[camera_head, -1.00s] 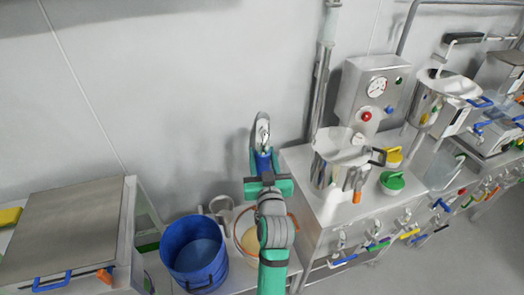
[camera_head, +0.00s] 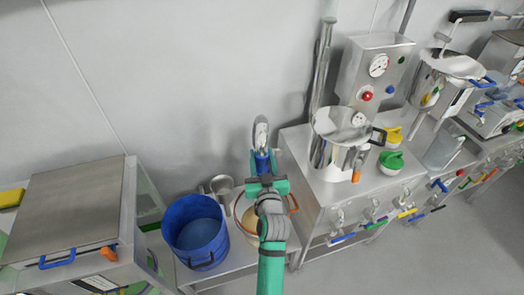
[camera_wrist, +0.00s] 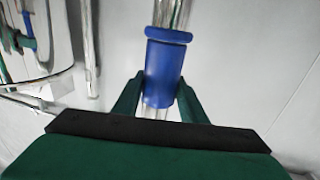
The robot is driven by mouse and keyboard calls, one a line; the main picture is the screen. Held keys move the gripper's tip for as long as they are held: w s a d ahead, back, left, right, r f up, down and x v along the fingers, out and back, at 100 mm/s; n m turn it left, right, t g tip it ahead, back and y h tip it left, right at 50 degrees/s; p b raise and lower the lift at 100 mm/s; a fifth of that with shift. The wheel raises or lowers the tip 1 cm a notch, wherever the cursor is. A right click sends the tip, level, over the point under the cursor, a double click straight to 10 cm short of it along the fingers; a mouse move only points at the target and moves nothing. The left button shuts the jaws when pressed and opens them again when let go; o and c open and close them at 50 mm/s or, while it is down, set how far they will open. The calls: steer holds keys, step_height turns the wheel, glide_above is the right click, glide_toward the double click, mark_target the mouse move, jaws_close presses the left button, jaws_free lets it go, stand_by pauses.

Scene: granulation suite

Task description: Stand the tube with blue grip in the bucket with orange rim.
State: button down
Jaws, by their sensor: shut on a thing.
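My gripper (camera_head: 262,166) is shut on the blue grip of the tube (camera_head: 261,134). In the wrist view the blue grip (camera_wrist: 164,72) sits between both green fingers (camera_wrist: 160,92), with the clear shaft running upward out of the picture. The tube looks roughly upright. The bucket with orange rim (camera_head: 237,210) stands on the low bench, partly hidden behind my gripper and arm; its inside looks cream. The tube is above it and toward the wall in the head view. I cannot tell the height gap or whether the tube's lower end is over the opening.
A blue bucket (camera_head: 196,232) stands just left, with a small metal vessel (camera_head: 221,185) behind. A steel bench (camera_head: 318,215) with a steel pot (camera_head: 338,135) stands close on the right. A steel cabinet (camera_head: 70,210) is at the left. The wall above the bench is clear.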

step_height(320, 180, down, 16)
steer(key=shift+f, duration=0.15)
stand_by(1.1)
steer(key=shift+d, duration=0.1)
steer(key=c, duration=1)
jaws_free()
steer(key=shift+w, duration=0.1)
steer(key=shift+f, duration=0.15)
steer(key=shift+s+d, duration=0.2)
steer(key=shift+s, duration=1.6)
steer(key=shift+s+d, duration=0.25)
steer(key=shift+s, duration=1.55)
steer(key=shift+s+d, duration=0.2)
steer(key=shift+s, duration=1.6)
